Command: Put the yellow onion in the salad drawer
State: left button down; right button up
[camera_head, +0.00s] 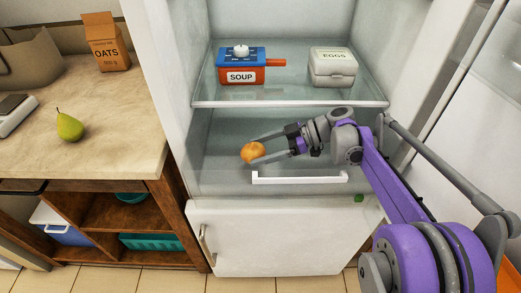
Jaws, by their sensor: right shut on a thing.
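The yellow onion (251,153) is held between the fingertips of my right gripper (262,152). My right arm reaches in from the right, and the gripper points left in the lower part of the open fridge. The salad drawer, with a long white handle (300,178), is at the bottom of the fridge compartment. The onion shows up and to the left of the handle. I cannot tell whether it is inside the drawer, above it or in front of it. My left gripper is not in view.
The glass shelf (225,98) above carries a soup pot (241,68) and an egg box (332,67). The open fridge door (450,95) stands at the right. A counter (110,135) at the left holds a pear (69,126) and an oats box (105,42).

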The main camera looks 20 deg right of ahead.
jog(key=shift+f, duration=0.4)
jog(key=shift+f, duration=0.15)
jog(key=shift+s, duration=0.1)
jog(key=o, duration=1.3)
jog(key=p+v, duration=0.1)
jog(key=v, duration=0.3)
jog(key=r+p+v, duration=0.1)
jog(key=v, duration=0.3)
jog(key=shift+a, duration=0.2)
